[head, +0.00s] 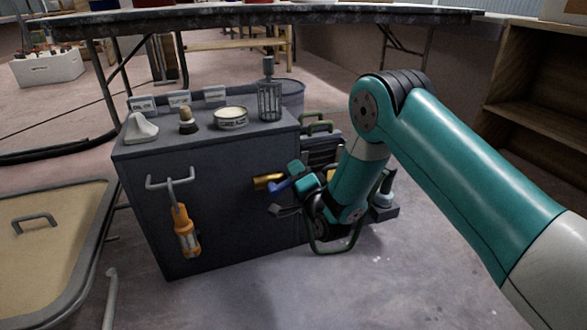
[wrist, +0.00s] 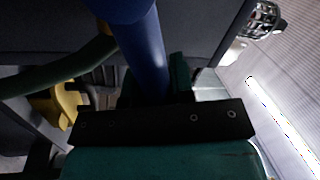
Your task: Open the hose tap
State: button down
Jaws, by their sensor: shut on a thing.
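The hose tap (head: 267,181) is a brass fitting on the front face of a dark grey cabinet, near its right edge. Its blue lever (head: 279,188) points toward my gripper (head: 297,185). In the wrist view the blue lever (wrist: 148,55) runs down from the top between the jaws of my gripper (wrist: 160,95), and my gripper is shut on it. The tip of the lever is hidden by the jaws. I cannot read the lever's exact turn angle.
An orange lamp (head: 186,230) hangs from a handle on the cabinet front (head: 215,200). A tin (head: 231,117), a brush (head: 188,121) and a caged lantern (head: 269,95) stand on top. A framed panel (head: 45,240) is at left. Floor at front right is clear.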

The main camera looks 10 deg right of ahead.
jog(key=shift+d+f+m+t+h, duration=0.1)
jog(key=shift+f+m+h, duration=0.1)
jog(key=shift+f+m, duration=0.5)
jog(key=shift+d+f+m+t+h, duration=0.1)
jog(key=shift+d+f+m+h, duration=0.15)
jog(key=shift+m, duration=0.8)
jog(key=shift+f+m+t+h, duration=0.15)
jog(key=shift+f+m, duration=0.4)
jog(key=shift+m, duration=0.3)
jog(key=shift+f, duration=0.1)
jog(key=c, duration=1)
grip_release()
